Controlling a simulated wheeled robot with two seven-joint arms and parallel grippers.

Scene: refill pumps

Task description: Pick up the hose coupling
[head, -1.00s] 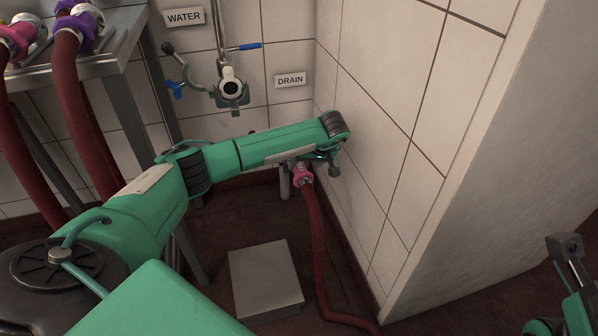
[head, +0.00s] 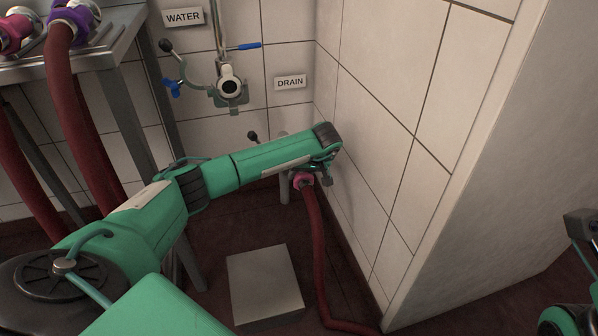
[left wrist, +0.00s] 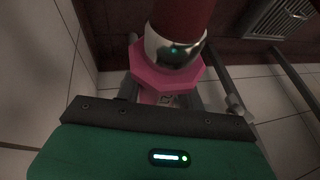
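A pink hose coupling (head: 303,180) is on the end of a dark red hose, low by the wall under the DRAIN sign. In the left wrist view the pink collar (left wrist: 160,80) is close in front of the gripper, with a shiny metal ring and the red hose above it. My left gripper (head: 326,170) is right at the coupling, its fingers mostly hidden by my own wrist. Whether they touch the collar or are closed is unclear. My right gripper (head: 582,226) is at the right edge, partly cut off, away from the coupling.
A grey block (head: 265,285) is on the dark red floor. A water fitting (head: 230,88) with levers is on the tiled wall. A metal table (head: 100,55) at left bears a purple coupling (head: 78,18) and another pink one (head: 18,32). A wall corner stands right of the hose.

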